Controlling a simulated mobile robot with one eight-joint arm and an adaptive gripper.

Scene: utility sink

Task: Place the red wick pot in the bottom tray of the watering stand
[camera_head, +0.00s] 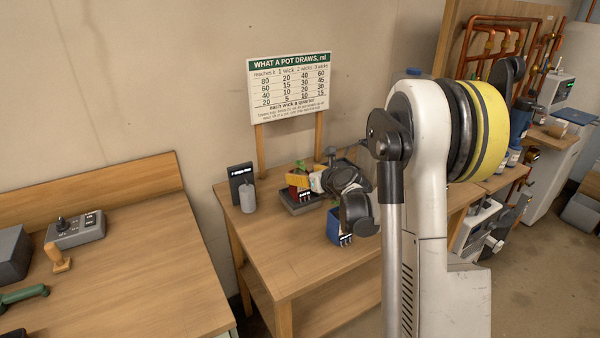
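A red pot (303,193) with a yellow part at its front and a small green plant stands at the back of the middle wooden table. It appears in or just above a low dark grey tray (301,208); I cannot tell whether it rests on the tray floor. My gripper (318,182) is at the right side of the pot, close to or touching it. Its fingers are small and partly hidden, so its opening does not show. A blue pot (334,228) with white marks is lower right of the tray, partly covered by my dark wrist. No higher tray of the stand is clearly visible.
A chart board (290,88) on wooden posts stands behind the tray. A grey cylinder (247,199) and a small black sign (241,180) are left of it. The front of the middle table (285,262) is clear. A left bench holds a control box (75,230).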

